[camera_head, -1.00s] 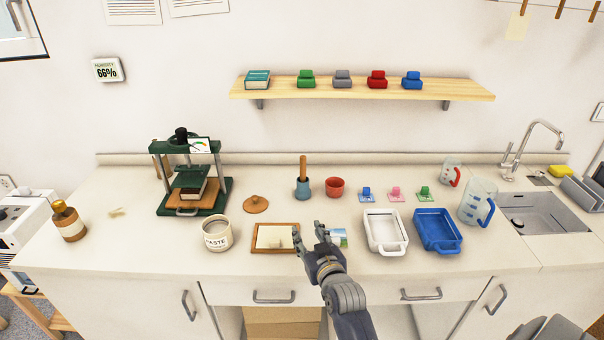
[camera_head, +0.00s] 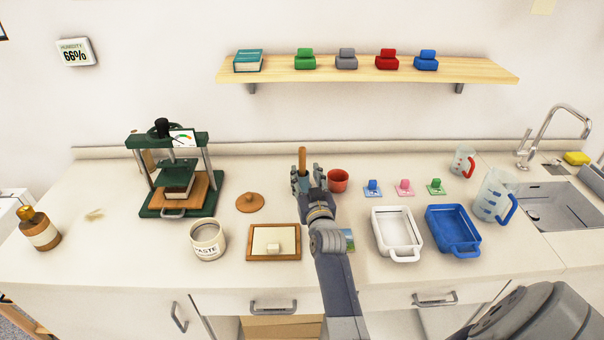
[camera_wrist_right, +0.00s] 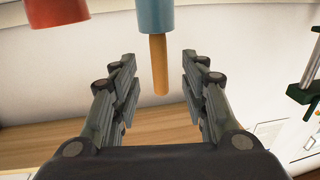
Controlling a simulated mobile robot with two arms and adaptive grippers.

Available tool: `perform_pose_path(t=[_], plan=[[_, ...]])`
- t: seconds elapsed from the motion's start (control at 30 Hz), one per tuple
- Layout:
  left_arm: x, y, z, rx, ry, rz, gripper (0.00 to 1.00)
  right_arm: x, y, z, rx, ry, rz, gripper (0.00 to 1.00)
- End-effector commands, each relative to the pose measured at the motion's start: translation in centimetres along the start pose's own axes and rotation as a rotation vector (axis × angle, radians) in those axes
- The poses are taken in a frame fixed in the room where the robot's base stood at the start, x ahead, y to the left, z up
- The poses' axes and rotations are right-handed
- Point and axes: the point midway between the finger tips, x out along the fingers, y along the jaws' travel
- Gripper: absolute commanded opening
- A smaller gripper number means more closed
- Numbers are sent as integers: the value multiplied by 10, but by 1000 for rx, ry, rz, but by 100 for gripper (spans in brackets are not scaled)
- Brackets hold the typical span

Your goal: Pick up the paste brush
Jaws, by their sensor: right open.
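The paste brush shows as an upright wooden handle (camera_head: 302,158) on the worktop. Its lower end is in a blue-grey cup, mostly hidden behind my gripper in the head view. My right gripper (camera_head: 306,178) is open, just in front of the cup and handle. In the right wrist view, which looks upside down, the handle (camera_wrist_right: 159,68) hangs from the blue cup (camera_wrist_right: 169,14) in the gap between the open fingers (camera_wrist_right: 157,75). I see no finger touching the handle. My left gripper is not in view.
A red cup (camera_head: 338,181) stands close to the right of the gripper. A terracotta lid (camera_head: 250,203) lies to the left, with the paste jar (camera_head: 207,240) and a wooden-framed board (camera_head: 258,256) nearer. White (camera_head: 397,256) and blue (camera_head: 453,246) trays are to the right. A shelf (camera_head: 380,69) hangs above.

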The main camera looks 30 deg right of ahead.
Motion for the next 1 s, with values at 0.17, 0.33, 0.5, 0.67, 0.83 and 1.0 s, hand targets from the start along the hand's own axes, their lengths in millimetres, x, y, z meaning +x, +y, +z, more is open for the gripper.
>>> perform_pose_path(t=[0.17, 0.33, 0.5, 0.67, 0.83, 1.0], plan=[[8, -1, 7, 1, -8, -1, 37, 13, 0, 0, 0, 1, 0, 41], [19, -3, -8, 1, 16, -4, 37, 28, 1, -2, 1, 3, 0, 41], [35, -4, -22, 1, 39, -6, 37, 50, 1, -4, 2, 2, 0, 41], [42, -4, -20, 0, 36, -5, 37, 63, 1, -6, 0, 1, 0, 41], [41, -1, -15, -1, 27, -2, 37, 65, 1, -7, -1, 0, 0, 41], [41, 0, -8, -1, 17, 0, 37, 65, 1, -7, -1, 0, 0, 27]])
